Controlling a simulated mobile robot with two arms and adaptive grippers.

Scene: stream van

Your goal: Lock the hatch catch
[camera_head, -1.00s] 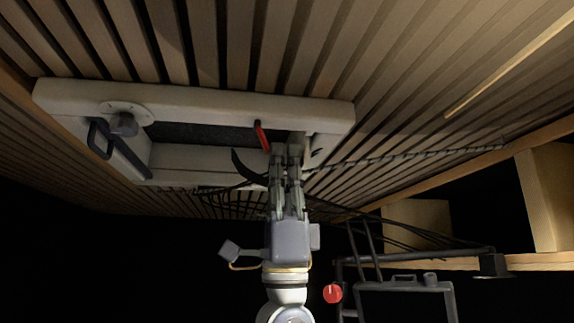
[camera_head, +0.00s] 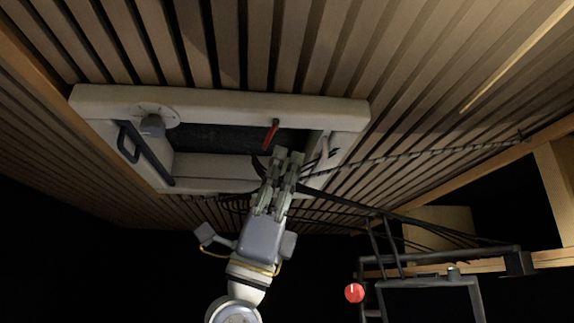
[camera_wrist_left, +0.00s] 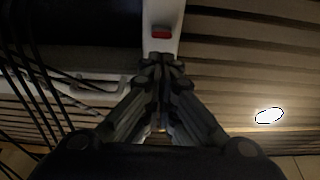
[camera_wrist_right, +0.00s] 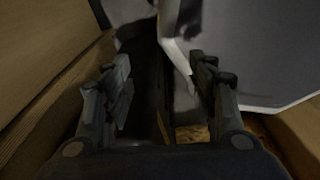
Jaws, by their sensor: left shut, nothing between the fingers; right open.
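The hatch (camera_head: 220,106) is a cream frame around a dark opening in the slatted ceiling. A red lever (camera_head: 270,134), which looks like the catch, hangs at its top rim, right of the middle, its lower end leaning slightly left. My left gripper (camera_head: 287,155) is shut and empty, just below and right of the lever, with a small gap showing. In the left wrist view, the red lever (camera_wrist_left: 161,33) appears end-on beyond the closed fingertips (camera_wrist_left: 162,60). My right gripper (camera_wrist_right: 160,80) is open, seen only in its wrist view, with a pale curved piece beyond its fingers.
A grey knob (camera_head: 152,125) and a dark bar handle (camera_head: 146,153) sit at the hatch's left side. Black cables (camera_head: 350,207) run right from below the hatch. A dark rack (camera_head: 430,262) with a red round knob (camera_head: 354,293) stands at lower right.

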